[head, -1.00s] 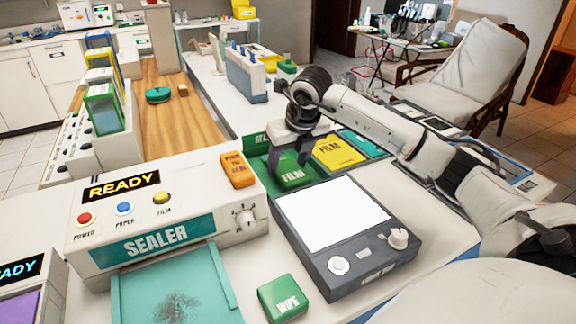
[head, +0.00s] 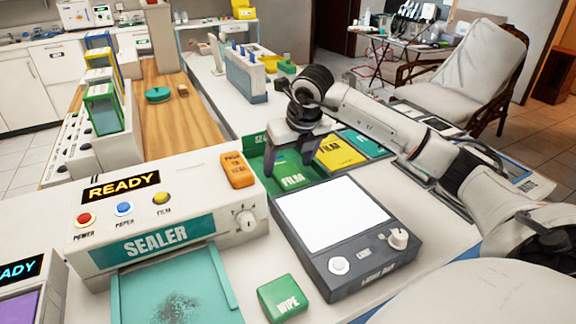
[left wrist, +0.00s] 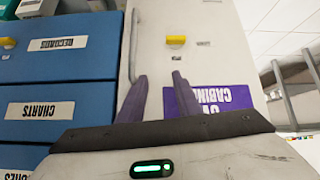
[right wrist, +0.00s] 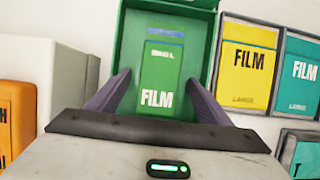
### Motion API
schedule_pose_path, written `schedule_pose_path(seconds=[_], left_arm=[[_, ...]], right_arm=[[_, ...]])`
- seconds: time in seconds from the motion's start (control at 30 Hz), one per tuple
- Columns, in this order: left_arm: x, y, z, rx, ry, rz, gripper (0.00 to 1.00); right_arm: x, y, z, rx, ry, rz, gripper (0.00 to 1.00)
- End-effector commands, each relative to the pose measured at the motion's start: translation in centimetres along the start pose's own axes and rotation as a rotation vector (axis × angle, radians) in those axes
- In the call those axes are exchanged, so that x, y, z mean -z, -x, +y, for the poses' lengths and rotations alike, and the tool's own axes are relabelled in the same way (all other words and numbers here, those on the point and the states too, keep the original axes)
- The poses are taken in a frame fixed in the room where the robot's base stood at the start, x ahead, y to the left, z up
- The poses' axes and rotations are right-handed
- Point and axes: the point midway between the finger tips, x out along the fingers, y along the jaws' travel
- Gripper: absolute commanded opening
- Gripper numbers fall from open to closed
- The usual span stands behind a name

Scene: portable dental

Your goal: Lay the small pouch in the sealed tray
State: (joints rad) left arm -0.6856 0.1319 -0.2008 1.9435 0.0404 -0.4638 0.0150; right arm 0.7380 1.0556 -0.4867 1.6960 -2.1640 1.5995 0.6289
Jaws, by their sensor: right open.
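The small pouch (right wrist: 160,75), a flat green packet marked FILM, lies in the green tray (right wrist: 125,50) in the right wrist view. In the head view the pouch (head: 291,181) shows under the fingers, and the tray's lettered back wall (head: 254,146) is partly hidden by my gripper; only the start of its word shows. My right gripper (head: 293,160) is open, with its fingers apart on either side of the pouch (right wrist: 158,92). My left gripper (left wrist: 158,85) is open and empty, facing a cabinet with a purple label.
A yellow large film packet (head: 338,152) and a teal one (head: 366,143) lie right of the green tray. The sealer (head: 165,205) reads READY at left. A grey device with a bright white panel (head: 330,212) stands in front. A green WIPE block (head: 283,298) lies nearer.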

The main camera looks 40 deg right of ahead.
Motion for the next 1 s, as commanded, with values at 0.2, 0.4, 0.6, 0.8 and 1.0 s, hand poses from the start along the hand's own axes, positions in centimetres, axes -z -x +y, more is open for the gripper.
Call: schedule_pose_path(seconds=[0.2, 0.4, 0.6, 0.8, 1.0], left_arm=[[0.0, 0.0, 0.0, 0.000, 0.000, 0.001, 0.31], [0.1, 0.1, 0.0, 0.001, 0.000, 0.002, 0.31], [0.1, 0.1, -0.1, 0.001, 0.001, 0.001, 0.31], [0.0, 0.1, -0.1, 0.002, 0.001, -0.001, 0.31], [-0.1, 0.1, -0.1, 0.002, 0.001, -0.001, 0.31]], right_arm=[[-0.1, 4.9, -0.1, 0.001, 0.000, -0.007, 0.73], [-0.1, 8.6, 0.0, 0.000, 0.000, -0.004, 0.73], [0.0, 10.4, 0.0, 0.001, 0.000, -0.001, 0.73], [0.0, 10.6, -0.1, 0.001, 0.000, 0.000, 0.73], [0.0, 10.5, 0.0, 0.001, 0.000, 0.000, 0.73]])
